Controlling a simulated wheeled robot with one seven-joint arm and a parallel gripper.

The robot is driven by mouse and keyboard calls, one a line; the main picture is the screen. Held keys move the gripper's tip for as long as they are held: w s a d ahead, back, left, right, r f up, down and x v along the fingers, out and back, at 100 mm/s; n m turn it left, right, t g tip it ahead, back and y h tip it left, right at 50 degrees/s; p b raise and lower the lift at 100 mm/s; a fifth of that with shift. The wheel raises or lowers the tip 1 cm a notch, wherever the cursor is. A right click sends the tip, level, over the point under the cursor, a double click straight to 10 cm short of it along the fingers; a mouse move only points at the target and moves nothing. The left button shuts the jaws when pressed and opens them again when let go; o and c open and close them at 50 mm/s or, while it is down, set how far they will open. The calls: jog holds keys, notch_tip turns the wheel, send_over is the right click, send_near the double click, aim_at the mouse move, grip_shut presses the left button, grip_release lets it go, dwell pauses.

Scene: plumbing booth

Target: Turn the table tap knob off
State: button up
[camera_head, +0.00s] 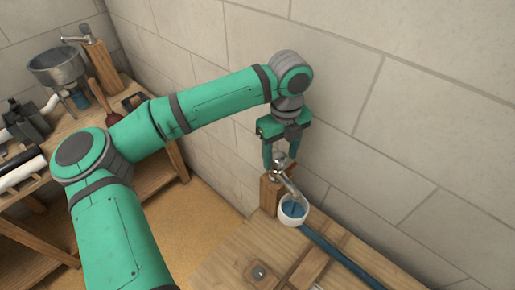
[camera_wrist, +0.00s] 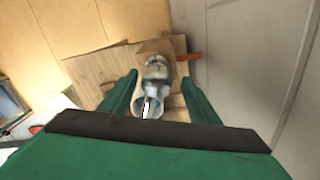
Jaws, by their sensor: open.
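The metal table tap (camera_head: 284,178) stands on a wooden post (camera_head: 269,196) at the table's back edge, against the wall. Its spout points down over a white cup (camera_head: 303,217) with blue water in it. My gripper (camera_head: 280,155) is open and points down from above the tap. Its two green fingers stand on either side of the tap's top, where the knob is. In the wrist view the tap (camera_wrist: 155,72) shows between the open fingers, with the cup partly hidden behind the spout. I cannot tell whether a finger touches the knob or whether water is running.
The wooden table (camera_head: 235,262) has a blue pipe (camera_head: 345,261) running along it from near the cup. The block wall (camera_head: 400,130) is close behind and right of my gripper. A workbench at the left holds a metal funnel (camera_head: 57,67) and other parts.

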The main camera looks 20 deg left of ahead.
aim_at(276, 154)
jog(key=shift+d+r, duration=0.15)
jog(key=shift+r, duration=0.3)
notch_tip(276, 154, up, 10)
jog(key=a, duration=0.1)
jog(key=shift+s+a, duration=0.15)
jog(key=shift+a, duration=0.05)
